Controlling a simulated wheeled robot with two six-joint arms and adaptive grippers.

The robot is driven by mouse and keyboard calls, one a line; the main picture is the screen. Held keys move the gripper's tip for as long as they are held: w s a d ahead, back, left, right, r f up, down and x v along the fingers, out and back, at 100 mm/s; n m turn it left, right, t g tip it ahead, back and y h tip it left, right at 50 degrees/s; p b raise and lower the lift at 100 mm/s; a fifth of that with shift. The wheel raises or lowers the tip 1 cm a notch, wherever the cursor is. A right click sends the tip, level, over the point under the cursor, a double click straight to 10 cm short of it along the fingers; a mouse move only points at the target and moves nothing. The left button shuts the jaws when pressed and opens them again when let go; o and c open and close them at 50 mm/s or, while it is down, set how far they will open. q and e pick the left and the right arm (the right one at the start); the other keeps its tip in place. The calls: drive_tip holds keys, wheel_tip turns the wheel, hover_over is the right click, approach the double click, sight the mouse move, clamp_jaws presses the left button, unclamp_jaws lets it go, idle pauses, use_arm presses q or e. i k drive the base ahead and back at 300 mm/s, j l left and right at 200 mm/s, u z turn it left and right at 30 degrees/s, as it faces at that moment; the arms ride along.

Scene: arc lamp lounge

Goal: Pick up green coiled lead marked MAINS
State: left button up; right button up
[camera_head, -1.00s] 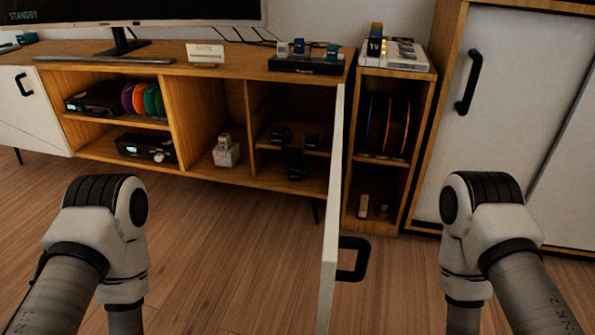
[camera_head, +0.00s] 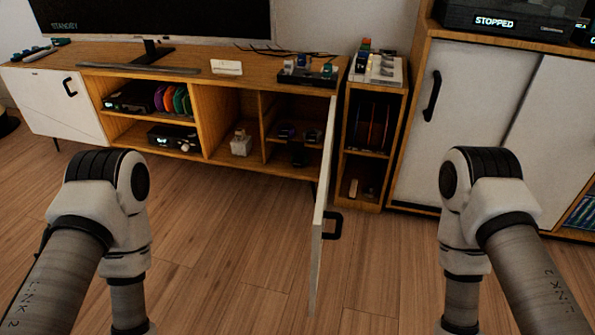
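Several coloured coiled leads stand on edge in the upper left compartment of the low wooden sideboard. The green coiled lead (camera_head: 181,101) is at the right end of the row, beside an orange coil (camera_head: 168,99) and a pink-purple coil (camera_head: 158,99). No MAINS marking can be read at this size. My two arms reach down at the left and right of the view, in front of the furniture. Both grippers are below the picture, so their fingers are hidden.
A black device (camera_head: 130,102) sits left of the coils, another device (camera_head: 172,138) below. An open white door (camera_head: 319,220) juts out from the sideboard. A narrow shelf (camera_head: 368,195) and a tall cabinet (camera_head: 465,125) stand right. The wooden floor (camera_head: 225,240) ahead is clear.

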sight(299, 159)
drive_tip(key=j+u, duration=0.25)
drive_tip(key=u, duration=0.2)
drive_tip(key=i+j+u, duration=0.15)
drive_tip(key=u, duration=0.35)
drive_tip(key=i+j+u, duration=0.15)
drive_tip(key=u, duration=0.3)
drive_tip(key=i+j+z, duration=0.3)
drive_tip(key=i, duration=0.35)
drive_tip(key=i+j+z, duration=0.25)
drive_tip(key=i+j, duration=0.2)
drive_tip(key=i, duration=0.15)
drive_tip(key=i+l+z, duration=0.15)
drive_tip(key=z, duration=0.3)
drive_tip(key=i+z, duration=0.35)
drive_tip(key=z, duration=0.15)
drive_tip(key=i+z, duration=0.25)
drive_tip(key=z, duration=0.2)
drive_tip(key=i+j+z, duration=0.2)
drive_tip(key=z, duration=0.3)
drive_tip(key=i+j+z, duration=0.2)
drive_tip(key=z, duration=0.25)
